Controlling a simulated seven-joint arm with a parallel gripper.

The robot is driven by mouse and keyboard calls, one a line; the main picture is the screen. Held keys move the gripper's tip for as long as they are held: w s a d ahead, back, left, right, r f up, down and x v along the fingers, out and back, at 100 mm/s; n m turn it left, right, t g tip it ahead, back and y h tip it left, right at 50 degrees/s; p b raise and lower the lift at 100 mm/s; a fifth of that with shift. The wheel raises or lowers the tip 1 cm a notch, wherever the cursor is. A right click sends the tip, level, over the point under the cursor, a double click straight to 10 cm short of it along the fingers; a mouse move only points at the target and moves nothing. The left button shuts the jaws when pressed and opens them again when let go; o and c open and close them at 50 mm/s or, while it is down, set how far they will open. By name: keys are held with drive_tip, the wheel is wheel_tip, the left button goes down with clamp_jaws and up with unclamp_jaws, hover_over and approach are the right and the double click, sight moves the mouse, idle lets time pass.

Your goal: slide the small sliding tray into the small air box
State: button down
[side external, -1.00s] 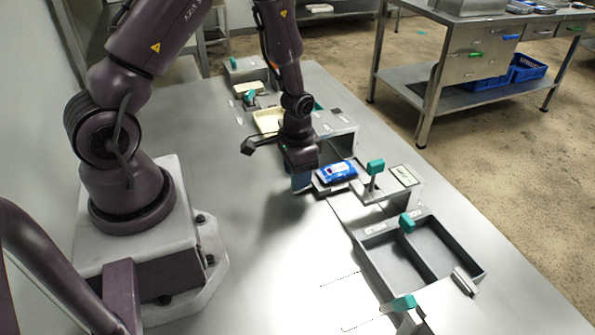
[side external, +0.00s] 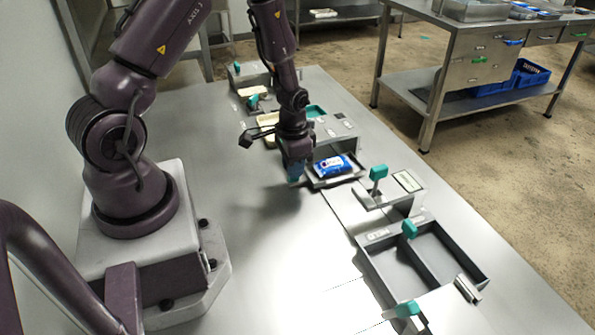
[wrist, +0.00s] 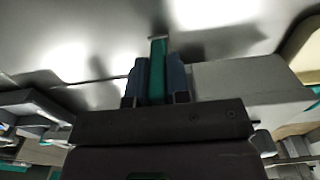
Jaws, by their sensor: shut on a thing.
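The small sliding tray (side external: 342,182) is a shallow grey tray at the middle of the side view. A blue and white packet (side external: 333,165) lies in it. The small air box (side external: 347,143) is a grey metal box just behind the tray, its opening towards the tray. The tray's far end is at the opening; I cannot tell how far it is inside. My gripper (side external: 295,178) is low at the tray's left side. In the wrist view its two fingers (wrist: 158,70) are shut on a teal handle (wrist: 158,52). The handle's join to the tray is hidden.
A stand with a teal knob (side external: 378,172) is right of the tray. A grey two-compartment bin marked HELD (side external: 432,285) sits nearer the front. A cream tray (side external: 267,122) lies behind my gripper. The table left of the tray is clear.

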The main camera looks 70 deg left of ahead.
drive_tip(key=c, duration=1.1)
unclamp_jaws()
drive_tip(key=shift+d, duration=0.15)
drive_tip(key=d, duration=0.3)
drive_tip(key=shift+d, duration=0.4)
wheel_tip(320, 180, up, 13)
drive_tip(key=shift+s+d+r+n+t, duration=0.15)
drive_tip(key=shift+s+d+r+t, duration=0.5)
drive_tip(key=shift+s+d+r, duration=1.4)
drive_tip(key=shift+s+d+r+n+t, duration=0.1)
drive_tip(key=shift+s+d+r+t, duration=0.85)
drive_tip(key=shift+r, duration=2.25)
drive_tip(key=shift+s+d+r+n+t, duration=0.15)
drive_tip(key=shift+s+d+r+t, duration=0.5)
drive_tip(key=shift+s+r, duration=1.6)
